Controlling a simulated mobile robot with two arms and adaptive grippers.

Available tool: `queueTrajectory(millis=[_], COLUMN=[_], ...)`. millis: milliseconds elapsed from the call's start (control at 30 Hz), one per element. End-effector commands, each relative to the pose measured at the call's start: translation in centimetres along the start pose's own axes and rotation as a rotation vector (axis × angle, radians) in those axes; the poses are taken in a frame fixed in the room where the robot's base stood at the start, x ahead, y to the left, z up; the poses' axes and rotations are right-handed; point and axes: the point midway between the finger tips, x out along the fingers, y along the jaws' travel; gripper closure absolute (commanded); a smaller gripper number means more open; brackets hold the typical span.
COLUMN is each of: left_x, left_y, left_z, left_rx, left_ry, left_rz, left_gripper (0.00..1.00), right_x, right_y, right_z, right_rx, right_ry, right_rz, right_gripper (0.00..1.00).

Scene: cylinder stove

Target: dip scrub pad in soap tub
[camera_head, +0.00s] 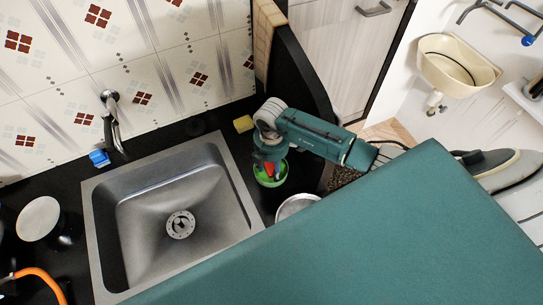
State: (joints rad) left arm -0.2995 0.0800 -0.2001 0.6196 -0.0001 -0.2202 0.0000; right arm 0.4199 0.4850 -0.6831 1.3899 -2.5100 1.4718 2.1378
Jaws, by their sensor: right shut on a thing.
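A round green tub (262,178), which looks like the soap tub, stands on the black counter to the right of the sink. My right gripper (270,168) points down at the tub's mouth, with its fingertips at or inside the rim. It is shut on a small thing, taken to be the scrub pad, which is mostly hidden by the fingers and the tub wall. I cannot tell whether it touches the soap. My left gripper is out of view.
A grey sink (150,215) with a faucet (112,120) lies left of the tub. A yellow block (243,124) sits behind the tub. A metal bowl (297,206) stands close in front of it. A blue item (98,157) is by the faucet. A dark curved panel (300,70) borders the counter.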

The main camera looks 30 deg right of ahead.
Motion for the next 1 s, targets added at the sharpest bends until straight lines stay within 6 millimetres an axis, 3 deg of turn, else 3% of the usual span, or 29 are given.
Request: queueTrajectory(millis=[267, 600, 1000], left_x=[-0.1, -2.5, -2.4], left_y=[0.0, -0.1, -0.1], left_z=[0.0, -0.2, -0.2], left_rx=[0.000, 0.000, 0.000], left_ry=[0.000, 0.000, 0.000], left_rz=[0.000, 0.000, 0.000], left_gripper=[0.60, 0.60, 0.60], right_x=[0.0, -2.8, -5.7], right_y=[-0.1, -0.1, 0.0], right_z=[0.0, 0.0, 0.0], right_rx=[0.000, -0.001, 0.000], right_ry=[0.000, 0.000, 0.000], right_rz=[-0.003, -0.002, 0.000], right_gripper=[0.77, 0.77, 0.77])
